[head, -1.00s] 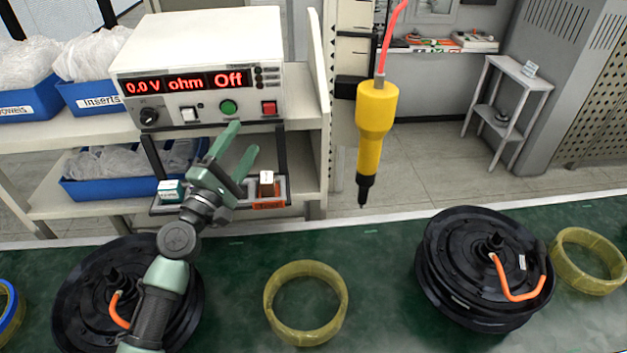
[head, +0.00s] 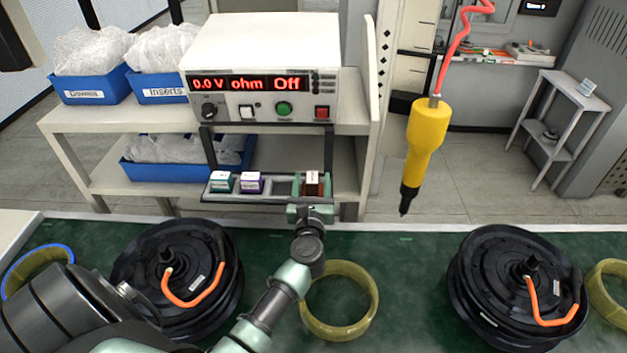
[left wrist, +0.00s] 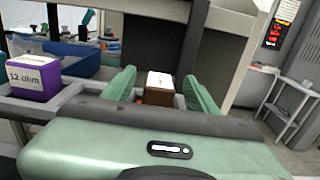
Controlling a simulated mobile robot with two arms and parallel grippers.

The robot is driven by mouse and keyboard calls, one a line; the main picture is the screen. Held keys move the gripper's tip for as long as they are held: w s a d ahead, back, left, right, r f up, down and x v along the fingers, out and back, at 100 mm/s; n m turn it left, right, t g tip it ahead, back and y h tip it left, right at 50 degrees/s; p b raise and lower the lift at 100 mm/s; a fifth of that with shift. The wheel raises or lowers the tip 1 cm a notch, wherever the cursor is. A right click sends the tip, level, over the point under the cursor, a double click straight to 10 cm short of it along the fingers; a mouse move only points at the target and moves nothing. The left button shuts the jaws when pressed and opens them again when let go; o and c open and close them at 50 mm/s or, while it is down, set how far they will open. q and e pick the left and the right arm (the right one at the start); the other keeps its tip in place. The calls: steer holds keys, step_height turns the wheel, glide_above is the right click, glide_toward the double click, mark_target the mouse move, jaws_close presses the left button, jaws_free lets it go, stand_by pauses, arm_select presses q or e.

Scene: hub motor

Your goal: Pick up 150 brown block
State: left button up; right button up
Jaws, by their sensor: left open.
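The brown block (head: 313,183) with a white label on top stands in the right end of the small tray (head: 285,199) under the meter. It also shows in the left wrist view (left wrist: 160,88), where it stands between the two green fingers of my left gripper (left wrist: 160,92). In the head view my left gripper (head: 311,205) is at the tray's front, right at the block. The lower part of the block is hidden by my gripper. My right gripper is not in view.
A purple 12 ohm block (left wrist: 34,77) and a teal block (head: 221,182) stand in the tray's left part. The meter (head: 262,80) is above. A yellow screwdriver (head: 426,145) hangs at right. Hub motors (head: 180,280) and yellow rings (head: 340,300) lie on the green bench.

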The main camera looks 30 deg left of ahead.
arm_select(q)
steer(key=shift+x, duration=0.85)
jaws_close()
